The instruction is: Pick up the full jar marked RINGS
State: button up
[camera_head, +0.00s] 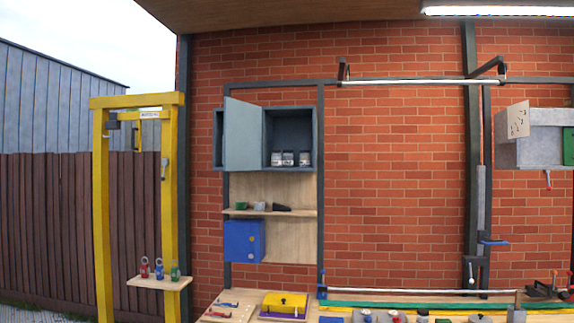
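Several small grey jars with pale labels stand in a row inside the grey-blue wall cabinet (295,122): a left jar (276,159), a middle jar (288,159) and a right jar (304,159). The labels are too small to read, so I cannot tell which one is marked RINGS or which is full. The cabinet door (244,135) stands open and covers the left part of the inside. My gripper is not in view.
Below the cabinet, a wooden shelf (270,213) holds small items, with a blue box (243,241) under it. A workbench with a yellow case (285,301) runs along the bottom. A yellow frame (104,210) with a small shelf (160,282) stands left. A metal rail (405,82) crosses the brick wall.

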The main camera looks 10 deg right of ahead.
aim_at(276, 160)
jog(key=z, duration=0.05)
jog(key=i, duration=1)
jog(key=u, duration=0.05)
